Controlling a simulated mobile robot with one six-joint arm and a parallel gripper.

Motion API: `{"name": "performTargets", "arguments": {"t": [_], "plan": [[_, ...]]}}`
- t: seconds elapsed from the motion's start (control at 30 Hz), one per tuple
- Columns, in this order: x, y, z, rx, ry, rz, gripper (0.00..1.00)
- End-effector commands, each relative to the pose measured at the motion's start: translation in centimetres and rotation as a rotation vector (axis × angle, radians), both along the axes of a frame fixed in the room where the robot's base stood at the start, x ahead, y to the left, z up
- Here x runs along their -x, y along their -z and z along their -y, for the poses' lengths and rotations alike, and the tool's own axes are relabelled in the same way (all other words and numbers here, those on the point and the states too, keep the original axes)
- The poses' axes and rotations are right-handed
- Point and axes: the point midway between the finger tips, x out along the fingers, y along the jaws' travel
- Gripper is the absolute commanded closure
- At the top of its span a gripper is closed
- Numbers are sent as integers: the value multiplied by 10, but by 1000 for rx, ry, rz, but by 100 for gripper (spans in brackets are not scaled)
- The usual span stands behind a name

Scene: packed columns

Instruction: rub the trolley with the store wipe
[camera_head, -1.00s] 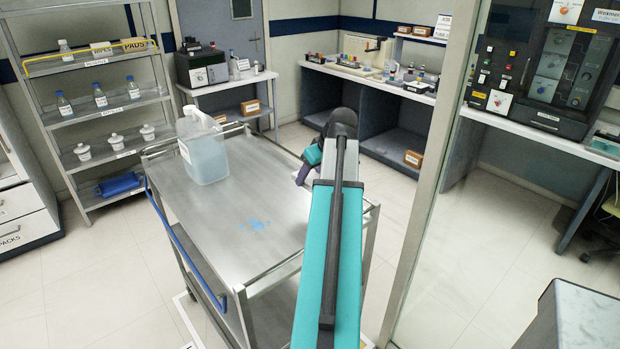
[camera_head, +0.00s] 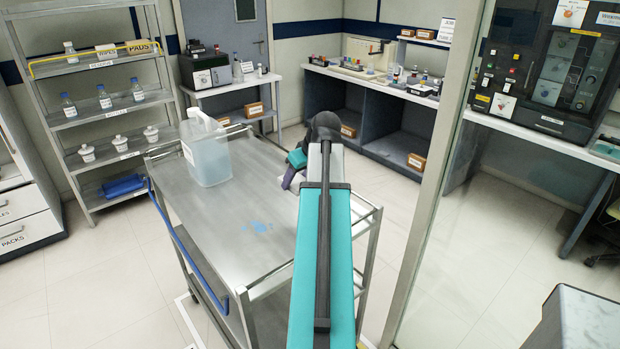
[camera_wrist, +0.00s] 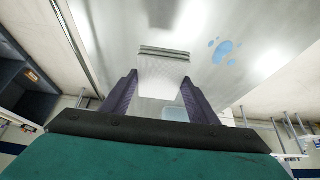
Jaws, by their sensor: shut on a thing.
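The trolley (camera_head: 222,245) is a steel cart with a blue side handle, and a light blue smear (camera_head: 257,226) marks its top. The smear also shows in the wrist view (camera_wrist: 222,51), to the right of my fingers. My gripper (camera_head: 287,184) is low over the right part of the trolley top, behind and to the right of the smear. In the wrist view, my purple fingers are shut on a pale, flat piece, the store wipe (camera_wrist: 160,88). I cannot tell whether the wipe touches the top. My arm hides part of the trolley's right side.
A large clear jug (camera_head: 207,155) stands on the trolley's back left. A shelf rack (camera_head: 110,110) with bottles, cups and a wipes box is at the left. A glass partition post (camera_head: 432,160) stands right of my arm. The trolley's middle is clear.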

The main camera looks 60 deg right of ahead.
Motion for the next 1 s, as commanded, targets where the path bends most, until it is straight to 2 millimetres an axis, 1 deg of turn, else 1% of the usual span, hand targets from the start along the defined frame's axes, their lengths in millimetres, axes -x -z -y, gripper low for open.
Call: {"name": "performTargets", "arguments": {"t": [0.03, 0.1, 0.27, 0.4, 0.57, 0.7, 0.97, 1.0], "plan": [[-12, 0, -12, 1, -11, 0, 64], [-28, 0, -26, 0, -21, -1, 64], [-63, 1, -60, 0, -43, 0, 64], [-91, 1, -92, 0, -62, 0, 64], [-120, 1, -129, 0, -83, -1, 64], [-143, 1, -163, 0, -101, 0, 64], [-180, 0, -229, 0, -137, -1, 64], [-185, 0, -240, -1, -142, -1, 64]]}}
